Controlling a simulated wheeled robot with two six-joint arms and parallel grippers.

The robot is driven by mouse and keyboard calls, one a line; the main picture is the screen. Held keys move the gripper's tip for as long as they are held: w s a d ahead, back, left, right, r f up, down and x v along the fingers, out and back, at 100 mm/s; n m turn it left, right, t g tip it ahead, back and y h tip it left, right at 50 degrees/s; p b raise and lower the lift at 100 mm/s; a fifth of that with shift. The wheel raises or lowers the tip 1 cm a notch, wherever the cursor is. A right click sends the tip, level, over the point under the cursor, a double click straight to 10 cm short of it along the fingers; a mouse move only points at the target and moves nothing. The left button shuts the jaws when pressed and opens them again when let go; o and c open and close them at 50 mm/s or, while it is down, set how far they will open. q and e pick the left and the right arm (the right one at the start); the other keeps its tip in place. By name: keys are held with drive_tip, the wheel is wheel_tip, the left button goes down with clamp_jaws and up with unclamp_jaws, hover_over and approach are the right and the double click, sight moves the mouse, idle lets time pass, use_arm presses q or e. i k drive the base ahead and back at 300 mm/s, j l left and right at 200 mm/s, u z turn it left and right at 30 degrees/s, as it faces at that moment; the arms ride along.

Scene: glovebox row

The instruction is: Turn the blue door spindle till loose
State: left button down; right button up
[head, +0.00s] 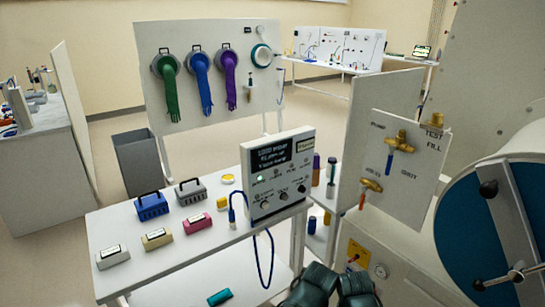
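The round blue door (465,235) is at the right edge, set in a pale ring and cut off by the frame. A grey bar (518,215) runs down across it. A black knob (488,188) stands near the door's upper left. Two dark rounded parts at the bottom middle look like parts of my arms. No gripper fingers show, and nothing of mine touches the spindle.
A white panel with brass valves (400,165) stands left of the door. A white bench (180,255) holds a control box (278,175) and several small blocks. Open floor lies behind the bench.

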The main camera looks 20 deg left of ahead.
sight(518, 274)
drive_tip(key=z, duration=1.25)
